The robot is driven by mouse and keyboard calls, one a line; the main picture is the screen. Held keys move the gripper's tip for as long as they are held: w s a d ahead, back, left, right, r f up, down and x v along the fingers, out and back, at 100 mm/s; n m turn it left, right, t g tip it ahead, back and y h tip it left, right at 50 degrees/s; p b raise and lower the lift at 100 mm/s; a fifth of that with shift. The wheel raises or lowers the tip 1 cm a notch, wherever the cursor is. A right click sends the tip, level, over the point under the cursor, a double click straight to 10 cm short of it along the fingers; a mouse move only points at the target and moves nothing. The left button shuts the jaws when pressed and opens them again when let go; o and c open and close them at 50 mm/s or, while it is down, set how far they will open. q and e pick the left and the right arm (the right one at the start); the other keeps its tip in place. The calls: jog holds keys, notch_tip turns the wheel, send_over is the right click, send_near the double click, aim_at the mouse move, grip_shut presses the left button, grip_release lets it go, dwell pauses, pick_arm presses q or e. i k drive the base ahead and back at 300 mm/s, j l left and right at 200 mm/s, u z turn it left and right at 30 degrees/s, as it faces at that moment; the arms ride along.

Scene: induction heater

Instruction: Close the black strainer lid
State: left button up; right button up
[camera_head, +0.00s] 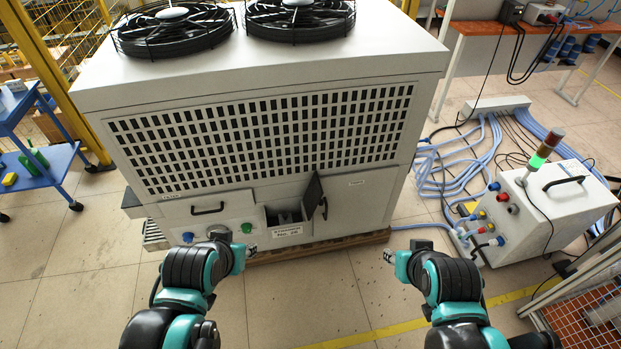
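The black strainer lid (314,194) stands open and tilted upright at the right side of a small box-like opening (285,214) low on the front of the white machine. A label that seems to read "strainer" (287,231) sits below the opening. My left gripper (251,250) is in front of the machine, below and left of the opening, apart from the lid. My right gripper (389,256) is to the right of and below the lid, in free space. Both grippers are small here, and their finger gaps are not clear. Nothing shows held in either.
The white machine (270,85) with two black fans fills the middle. A black handle (208,209) and a green knob (247,228) are left of the opening. A white box with a signal light (546,200) and blue hoses stand at right. The floor between my arms is clear.

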aim_at(312, 197)
jog(key=l+u, duration=0.15)
jog(key=u, duration=0.25)
jog(key=i+l+u, duration=0.1)
jog(key=l+u, duration=0.15)
jog(key=u, duration=0.2)
jog(key=l+u, duration=0.15)
jog(key=u, duration=0.25)
jog(key=l+u, duration=0.1)
jog(key=l, duration=0.3)
jog(key=k+l+u, duration=0.15)
jog(key=l, duration=0.25)
jog(key=l+u, duration=0.1)
jog(key=l, duration=0.3)
jog(key=k+l+u, duration=0.15)
jog(key=l, duration=0.25)
jog(key=k+l+u, duration=0.1)
jog(key=l, duration=0.3)
jog(key=k+l+u, duration=0.15)
jog(key=l, duration=0.5)
jog(key=k+l+z, duration=0.15)
jog(key=l, duration=0.15)
jog(key=i+j+z, duration=0.2)
jog(key=z, duration=0.15)
jog(key=i+j+z, duration=0.35)
jog(key=k+l, duration=0.05)
